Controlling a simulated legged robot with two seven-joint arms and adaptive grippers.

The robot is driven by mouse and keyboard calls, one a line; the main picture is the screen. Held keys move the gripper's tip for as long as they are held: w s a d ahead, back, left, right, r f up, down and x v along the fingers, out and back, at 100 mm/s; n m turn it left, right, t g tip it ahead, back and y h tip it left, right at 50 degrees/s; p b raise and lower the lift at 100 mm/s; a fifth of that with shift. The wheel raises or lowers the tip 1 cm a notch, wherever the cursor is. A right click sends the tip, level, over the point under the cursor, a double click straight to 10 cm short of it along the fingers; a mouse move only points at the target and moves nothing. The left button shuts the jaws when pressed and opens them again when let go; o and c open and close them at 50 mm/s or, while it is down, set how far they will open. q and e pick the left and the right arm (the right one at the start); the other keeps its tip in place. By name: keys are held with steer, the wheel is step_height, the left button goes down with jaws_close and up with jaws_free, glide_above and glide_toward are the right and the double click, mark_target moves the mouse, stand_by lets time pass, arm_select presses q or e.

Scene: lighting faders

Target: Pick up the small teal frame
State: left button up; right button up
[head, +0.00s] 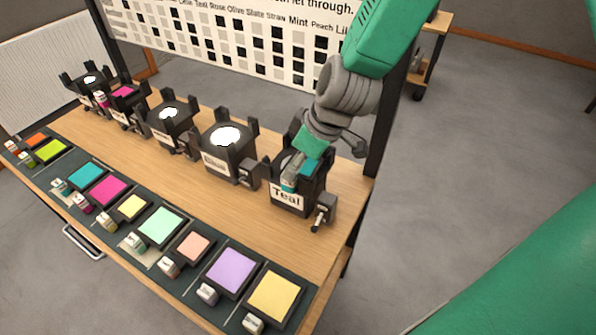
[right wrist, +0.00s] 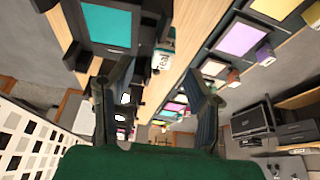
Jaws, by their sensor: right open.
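A teal frame sits in the top of the black lamp stand (head: 287,199) labelled "Teal", at the right end of the bench. Its teal sheet shows in the right wrist view (right wrist: 107,25), and its tab with a white label (right wrist: 164,60) sticks out from one edge. My right gripper (right wrist: 158,78) is open, its two dark fingers on either side of the view with the tab between and beyond them. I cannot tell whether they touch it. In the head view my arm and gripper hide part of the frame. Another teal frame (head: 86,174) lies on the dark mat. My left gripper is not in view.
More lamp stands (head: 229,159) stand in a row to the left. Several coloured frames, such as the lavender one (head: 231,270), lie along the dark mat. A patterned board (head: 239,40) stands behind the bench. The wood between mat and stands is mostly clear.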

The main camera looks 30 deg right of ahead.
steer(key=x, duration=0.4)
steer(key=shift+f, duration=0.1)
steer(key=shift+w+f, duration=0.1)
steer(key=shift+f, duration=0.1)
steer(key=shift+a, duration=0.25)
steer(key=shift+r, duration=0.1)
steer(key=shift+c, duration=0.8)
jaws_close()
steer(key=shift+d, duration=0.1)
